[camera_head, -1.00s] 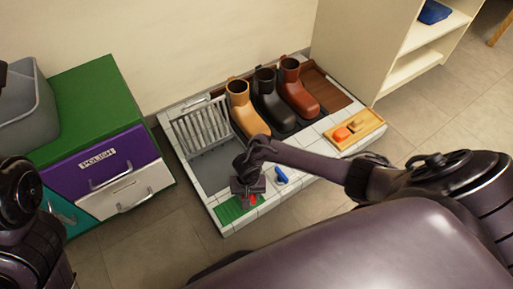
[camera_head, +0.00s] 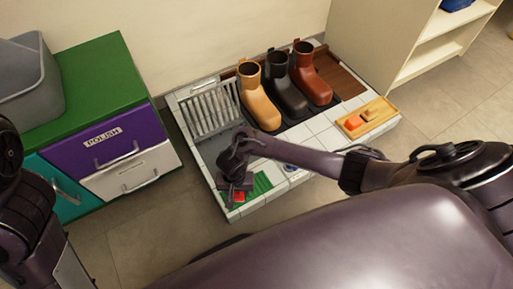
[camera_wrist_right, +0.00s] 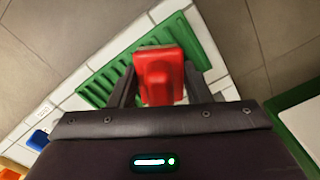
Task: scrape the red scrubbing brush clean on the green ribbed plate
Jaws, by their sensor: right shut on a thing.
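My right gripper (camera_head: 237,190) is shut on the red scrubbing brush (camera_head: 239,197), which shows as a small red patch under it. The green ribbed plate (camera_head: 262,183) lies at the near left corner of the tiled platform. The brush is over the plate's left part. In the right wrist view the red brush (camera_wrist_right: 160,75) sits between the fingers, with the green ribbed plate (camera_wrist_right: 195,40) behind it on both sides. The brush's underside is hidden, so I cannot tell whether it touches the ribs. My left arm shows at the left edge, but its gripper is out of view.
Tan, black and brown boots (camera_head: 260,98) stand on the tiled platform (camera_head: 322,125), beside a white rack (camera_head: 210,113). A wooden tray (camera_head: 371,117) with an orange item is at right. A drawer cabinet (camera_head: 90,85) stands left. A blue item (camera_wrist_right: 38,139) lies near the plate.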

